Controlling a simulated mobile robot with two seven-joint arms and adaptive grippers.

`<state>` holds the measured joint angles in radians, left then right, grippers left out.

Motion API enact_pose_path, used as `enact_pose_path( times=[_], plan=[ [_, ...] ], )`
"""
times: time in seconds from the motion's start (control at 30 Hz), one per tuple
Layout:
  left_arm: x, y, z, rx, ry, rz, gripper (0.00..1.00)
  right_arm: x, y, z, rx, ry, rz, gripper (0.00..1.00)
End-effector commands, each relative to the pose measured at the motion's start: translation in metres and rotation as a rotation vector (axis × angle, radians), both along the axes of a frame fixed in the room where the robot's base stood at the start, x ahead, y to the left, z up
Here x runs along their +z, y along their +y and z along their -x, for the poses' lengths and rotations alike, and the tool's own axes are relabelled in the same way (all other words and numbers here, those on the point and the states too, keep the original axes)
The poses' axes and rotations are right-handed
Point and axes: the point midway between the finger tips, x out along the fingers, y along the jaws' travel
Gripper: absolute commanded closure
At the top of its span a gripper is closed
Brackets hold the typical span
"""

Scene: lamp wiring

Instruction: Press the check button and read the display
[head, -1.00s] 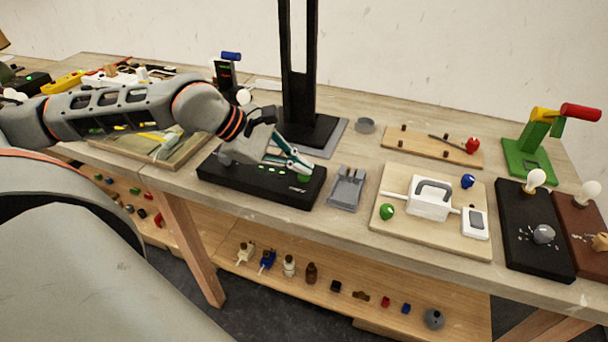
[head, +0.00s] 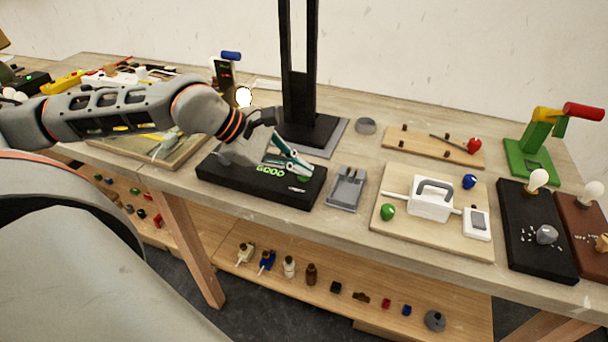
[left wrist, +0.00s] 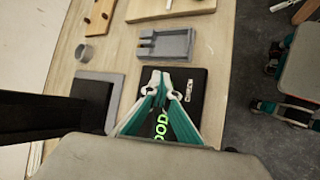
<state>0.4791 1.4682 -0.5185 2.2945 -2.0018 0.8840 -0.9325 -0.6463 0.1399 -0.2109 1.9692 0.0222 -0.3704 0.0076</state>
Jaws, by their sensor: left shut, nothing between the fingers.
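A black check box (head: 222,173) lies flat on the workbench. Its display (head: 270,171) glows green and appears to read "GOOD"; in the left wrist view the letters "OOD" (left wrist: 161,128) show between my fingers. My left gripper (head: 306,174) is shut and empty, pointing down at the right part of the box. Its fingertips (left wrist: 160,76) are over the spot of the check button, which they hide, and seem to touch it. A bulb (head: 243,97) behind my wrist shines bright.
A grey cradle (head: 346,189) stands just right of the box. A black post (head: 298,85) on a grey base rises behind it. A wooden board (head: 400,239) with a white handled part lies further right. A lower shelf (head: 325,275) holds small parts.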

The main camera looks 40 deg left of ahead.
Motion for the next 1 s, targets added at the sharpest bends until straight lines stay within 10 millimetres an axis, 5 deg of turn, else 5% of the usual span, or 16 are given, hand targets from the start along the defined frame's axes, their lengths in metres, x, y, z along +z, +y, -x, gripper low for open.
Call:
enact_pose_path(
  times=[1.0],
  plan=[
    [0.015, 0.0, 0.0, -0.001, 0.001, 0.0, 1.0, 0.004, 0.0, -0.001, 0.0, -0.004, 0.0, 0.6]
  ],
)
